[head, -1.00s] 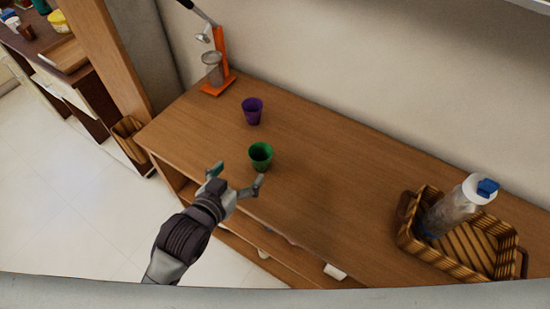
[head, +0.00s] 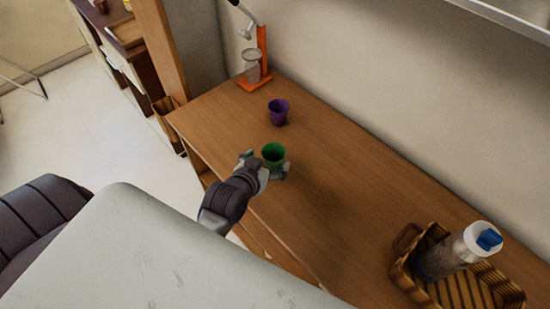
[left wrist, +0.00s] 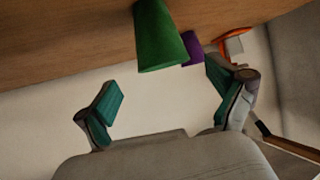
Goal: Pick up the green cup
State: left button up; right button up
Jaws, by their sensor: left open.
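The green cup (head: 273,154) stands upright on the wooden counter near its front edge. My left gripper (head: 264,168) is right at the near side of the cup, its fingers apart on either side. In the left wrist view the green cup (left wrist: 161,40) lies ahead of the open fingers, nearer the right one, and the gripper (left wrist: 165,95) holds nothing. Whether a finger touches the cup cannot be told. My right gripper is not in view.
A purple cup (head: 278,112) stands behind the green one. An orange juicer-like press (head: 262,60) stands at the far left end. A wicker basket (head: 405,273) with a bottle (head: 450,254) is at the right. The counter between is clear.

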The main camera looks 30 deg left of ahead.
aim_at(277, 150)
pick_arm(q)
jog(key=shift+w+f, duration=0.1)
jog(key=shift+w, duration=0.15)
jog(key=shift+w+a+f+p, duration=0.1)
jog(key=shift+w+f+p, duration=0.05)
jog(key=shift+w+p, duration=0.2)
jog(key=x, duration=0.3)
jog(key=shift+w+a+f+p, duration=0.2)
jog(key=shift+f+p, duration=0.05)
jog(key=shift+p, duration=0.15)
jog(key=shift+w+f, duration=0.15)
jog(key=shift+w, duration=0.1)
jog(key=shift+s, duration=0.1)
jog(key=shift+c, duration=0.6)
jog(key=c, duration=0.8)
jog(key=shift+c, duration=1.4)
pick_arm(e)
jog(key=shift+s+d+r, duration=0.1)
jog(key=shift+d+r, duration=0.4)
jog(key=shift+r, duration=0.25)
